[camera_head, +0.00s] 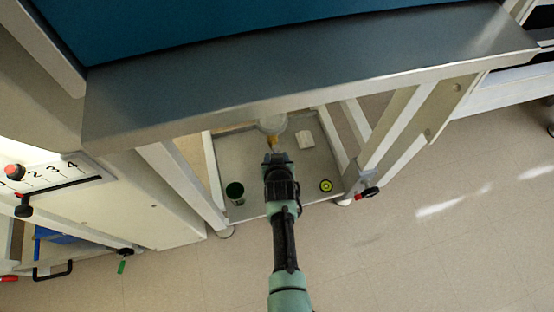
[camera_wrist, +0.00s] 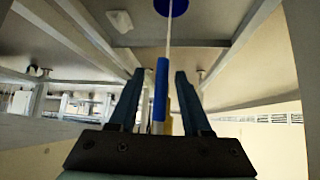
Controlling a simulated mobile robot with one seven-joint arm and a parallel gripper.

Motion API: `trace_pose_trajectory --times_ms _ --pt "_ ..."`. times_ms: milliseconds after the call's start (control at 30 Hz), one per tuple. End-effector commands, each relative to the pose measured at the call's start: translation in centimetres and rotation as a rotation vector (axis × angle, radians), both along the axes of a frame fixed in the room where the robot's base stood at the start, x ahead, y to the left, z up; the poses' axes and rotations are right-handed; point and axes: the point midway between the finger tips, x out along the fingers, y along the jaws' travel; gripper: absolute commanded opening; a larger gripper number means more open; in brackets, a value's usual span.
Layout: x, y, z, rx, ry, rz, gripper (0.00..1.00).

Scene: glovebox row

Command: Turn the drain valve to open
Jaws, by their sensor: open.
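The drain valve shows in the head view as a small brass-yellow fitting (camera_head: 272,142) below a translucent rounded vessel (camera_head: 272,123) under the glovebox. My gripper (camera_head: 277,156) is just in front of it, and hides part of it. In the wrist view my gripper (camera_wrist: 156,76) is open, with one finger on each side of an upright blue bar (camera_wrist: 161,85), which looks like the valve's lever. A yellow part (camera_wrist: 168,122) shows beside its lower end. Gaps show between bar and fingers. I cannot tell how far the valve is turned.
A grey lower shelf (camera_head: 237,155) carries a dark green cup (camera_head: 235,191), a white block (camera_head: 305,140) and a yellow-and-black round item (camera_head: 326,185). Pale frame legs (camera_head: 180,182) stand either side. The steel bench edge (camera_head: 300,85) overhangs. Floor at right (camera_head: 450,240) is clear.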

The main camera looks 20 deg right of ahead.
Motion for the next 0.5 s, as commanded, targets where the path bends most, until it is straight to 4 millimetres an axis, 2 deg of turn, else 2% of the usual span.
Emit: trace_pose_trajectory --times_ms 167,500 --pt "-1.5 0.4 1.9 0.000 0.001 0.001 0.48" --pt "-6.5 1.6 7.0 -0.001 0.002 0.001 0.48"
